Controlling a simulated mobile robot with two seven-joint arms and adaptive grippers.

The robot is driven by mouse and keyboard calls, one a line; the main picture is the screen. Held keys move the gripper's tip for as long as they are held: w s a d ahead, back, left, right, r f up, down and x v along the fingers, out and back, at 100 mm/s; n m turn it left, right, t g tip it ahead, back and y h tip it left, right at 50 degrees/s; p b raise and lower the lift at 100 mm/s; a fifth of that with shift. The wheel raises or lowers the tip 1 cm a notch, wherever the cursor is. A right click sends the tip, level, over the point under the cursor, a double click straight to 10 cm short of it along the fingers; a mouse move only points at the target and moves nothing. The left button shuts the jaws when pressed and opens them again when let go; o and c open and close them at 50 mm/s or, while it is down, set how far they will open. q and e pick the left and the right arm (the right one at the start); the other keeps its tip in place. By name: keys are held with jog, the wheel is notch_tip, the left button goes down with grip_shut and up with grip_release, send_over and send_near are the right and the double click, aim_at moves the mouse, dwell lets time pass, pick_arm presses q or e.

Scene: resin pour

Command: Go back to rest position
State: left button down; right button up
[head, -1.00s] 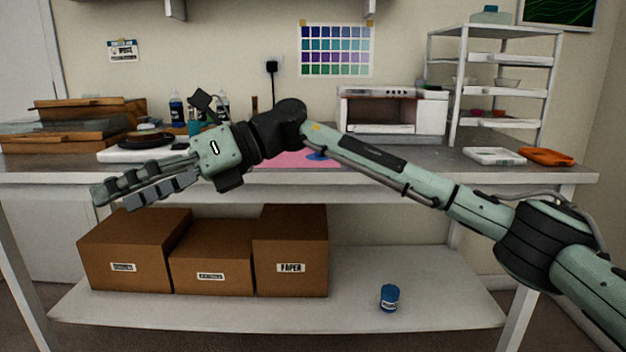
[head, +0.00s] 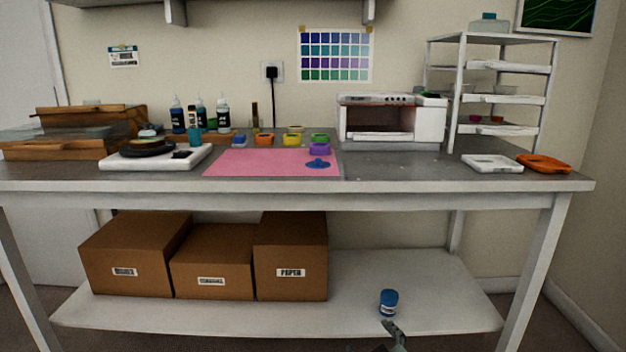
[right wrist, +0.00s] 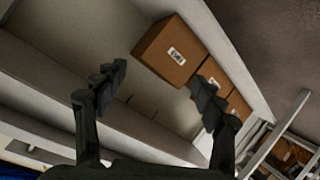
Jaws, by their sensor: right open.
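My right gripper (head: 393,338) shows only in part at the bottom edge of the head view, low in front of the shelf under the table. In the right wrist view its two fingers (right wrist: 158,90) are spread apart with nothing between them. Cardboard boxes on the lower shelf show beyond the fingers. My left gripper is not in view.
The table (head: 440,172) carries a pink mat (head: 260,163) with a blue splat, several coloured cups, bottles, a white oven (head: 390,120) and trays. Boxes (head: 290,260) and a small blue jar (head: 388,302) stand on the lower shelf (head: 440,295). A rack (head: 458,95) stands at right.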

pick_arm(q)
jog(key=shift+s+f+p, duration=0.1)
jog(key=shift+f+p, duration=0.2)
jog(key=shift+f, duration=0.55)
pick_arm(e)
jog(key=s+d+f+m+g+h, duration=0.1)
jog(key=s+d+f+m+g, duration=0.1)
jog(key=s, duration=0.7)
jog(key=s+d+f+m+g+h, duration=0.1)
jog(key=s+d+f+g, duration=0.3)
jog(key=s+d+f, duration=0.3)
jog(key=s+d+f+m+g+h, duration=0.1)
jog(key=s+d+f+m+g, duration=0.1)
jog(key=s+d+f, duration=0.3)
jog(key=s+f+g, duration=0.1)
jog(key=s+f, duration=0.2)
jog(key=s, duration=0.4)
jog(key=shift+d+f+m+g, duration=0.15)
jog(key=shift+f+m+g, duration=0.05)
jog(key=shift+m+g, duration=0.1)
